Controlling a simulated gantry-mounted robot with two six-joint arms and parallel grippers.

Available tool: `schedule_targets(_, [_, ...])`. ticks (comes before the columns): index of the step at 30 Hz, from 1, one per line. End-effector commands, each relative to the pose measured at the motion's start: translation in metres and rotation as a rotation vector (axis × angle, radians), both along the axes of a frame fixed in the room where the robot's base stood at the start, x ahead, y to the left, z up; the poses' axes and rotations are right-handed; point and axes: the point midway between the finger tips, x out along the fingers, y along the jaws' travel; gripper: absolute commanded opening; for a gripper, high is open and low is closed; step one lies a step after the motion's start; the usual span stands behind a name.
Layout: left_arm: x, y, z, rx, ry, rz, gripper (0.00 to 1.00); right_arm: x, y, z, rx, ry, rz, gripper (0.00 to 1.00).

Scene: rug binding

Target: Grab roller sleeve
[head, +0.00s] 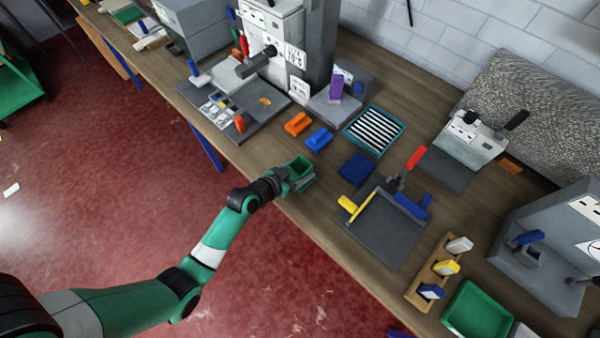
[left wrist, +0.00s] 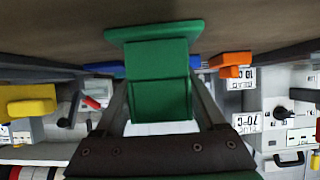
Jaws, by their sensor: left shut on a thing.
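No thing in view is clearly marked as the roller sleeve. My left gripper (head: 298,176) is over the front edge of the workbench, shut on a green block (head: 300,170). In the left wrist view the green block (left wrist: 158,80) sits between the two fingers, with a wider flat flange at its far end. An orange block (head: 298,123) and a blue block (head: 319,138) lie on the bench just beyond the gripper. The orange block also shows in the left wrist view (left wrist: 230,62). My right gripper is not in view.
A dark blue pad (head: 356,168) and a striped tray (head: 375,130) lie right of the gripper. A grey plate (head: 385,235) carries yellow, red and blue handled parts. A wooden rack (head: 421,288) and green tray (head: 478,312) stand lower right. Bare wood (head: 335,200) lies along the front edge.

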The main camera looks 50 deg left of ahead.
Motion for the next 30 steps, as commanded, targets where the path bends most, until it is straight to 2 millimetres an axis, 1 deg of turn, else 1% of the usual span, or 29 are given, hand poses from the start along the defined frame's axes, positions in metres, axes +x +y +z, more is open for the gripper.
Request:
schedule_targets(1, [0.0,0.0,0.0,0.0,0.0,0.0,0.05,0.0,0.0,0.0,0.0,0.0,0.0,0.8])
schedule_targets(2, [0.0,0.0,0.0,0.0,0.0,0.0,0.0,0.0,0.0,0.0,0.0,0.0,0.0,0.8])
schedule_targets(11, [0.0,0.0,0.004,0.0,-0.002,0.0,0.0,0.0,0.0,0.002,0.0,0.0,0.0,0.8])
schedule_targets(14, [0.0,0.0,0.014,0.001,-0.004,0.0,0.0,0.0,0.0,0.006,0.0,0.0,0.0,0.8])
schedule_targets(17, [0.001,0.0,0.033,0.002,-0.006,0.0,0.0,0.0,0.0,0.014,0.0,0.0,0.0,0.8])
schedule_targets(21, [-0.012,-0.026,0.071,0.002,-0.005,-0.007,0.0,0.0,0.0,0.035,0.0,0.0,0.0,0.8])
schedule_targets(24, [-0.023,-0.046,0.098,0.002,-0.005,-0.007,0.0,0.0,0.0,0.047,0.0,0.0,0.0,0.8])
schedule_targets(27, [-0.037,-0.074,0.108,0.002,-0.002,-0.01,0.0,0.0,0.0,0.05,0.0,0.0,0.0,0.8])
schedule_targets(30, [-0.048,-0.096,0.118,0.002,-0.003,-0.009,0.0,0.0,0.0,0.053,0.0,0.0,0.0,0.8])
